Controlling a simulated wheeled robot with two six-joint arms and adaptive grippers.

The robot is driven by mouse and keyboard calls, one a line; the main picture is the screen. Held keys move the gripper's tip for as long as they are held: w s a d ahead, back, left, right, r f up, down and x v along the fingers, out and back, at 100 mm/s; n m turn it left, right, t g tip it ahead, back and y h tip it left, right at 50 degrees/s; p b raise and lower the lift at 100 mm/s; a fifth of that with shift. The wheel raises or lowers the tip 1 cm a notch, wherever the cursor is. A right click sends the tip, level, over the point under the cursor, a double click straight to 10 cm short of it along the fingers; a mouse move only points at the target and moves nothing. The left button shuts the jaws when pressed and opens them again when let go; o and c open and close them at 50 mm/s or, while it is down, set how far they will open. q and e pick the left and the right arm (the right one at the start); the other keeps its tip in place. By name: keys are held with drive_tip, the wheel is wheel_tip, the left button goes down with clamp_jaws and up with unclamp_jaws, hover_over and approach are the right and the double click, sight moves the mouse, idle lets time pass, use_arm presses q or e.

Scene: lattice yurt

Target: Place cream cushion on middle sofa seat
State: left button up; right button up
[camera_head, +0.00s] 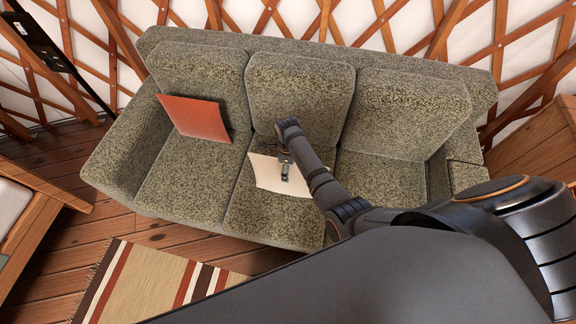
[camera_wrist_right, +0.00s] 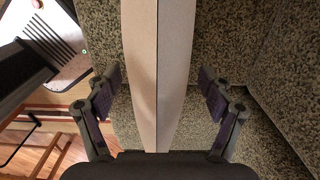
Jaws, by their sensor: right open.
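The cream cushion (camera_head: 264,174) is at the middle seat (camera_head: 265,215) of the grey-green sofa, in front of the middle back cushion. I cannot tell how far it leans or whether its lower edge bears on the seat. My right gripper (camera_head: 285,173) is over it, hiding part of it. In the right wrist view the cushion (camera_wrist_right: 157,60) shows edge-on, with its seam running up the picture. The open fingers of the right gripper (camera_wrist_right: 159,88) stand on either side of it, with a visible gap on both sides. My left gripper is not in view.
An orange-red cushion (camera_head: 195,118) leans on the sofa's left seat. The right seat (camera_head: 385,180) is bare apart from my arm crossing in front. A striped rug (camera_head: 150,285) lies on the plank floor. Wooden furniture stands at the left (camera_head: 35,215) and right (camera_head: 540,140).

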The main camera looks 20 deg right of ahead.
wheel_tip(320, 180, up, 12)
drive_tip(key=shift+r+p, duration=0.15)
drive_tip(key=shift+p, duration=0.45)
